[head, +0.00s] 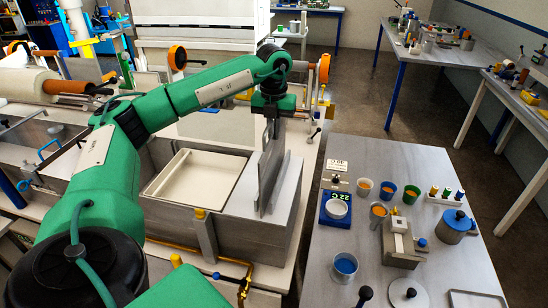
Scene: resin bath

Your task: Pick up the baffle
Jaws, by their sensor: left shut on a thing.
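My left arm reaches in from the left, and its gripper (272,122) points down over the right part of the grey resin bath (240,240). The gripper is shut on the top of the baffle (267,172), a thin upright grey plate seen nearly edge-on. The baffle stands upright over the flat grey surface beside the pale open tray section. A second thin edge shows just right of it. I cannot tell whether the baffle's lower edge touches the bath. My right gripper is not in view.
A pale rectangular basin (195,180) lies left of the baffle. A table (400,190) at the right holds a blue scale (336,208), several coloured cups and a metal pot (455,226). A roller machine (40,85) stands at the left. The floor between tables is clear.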

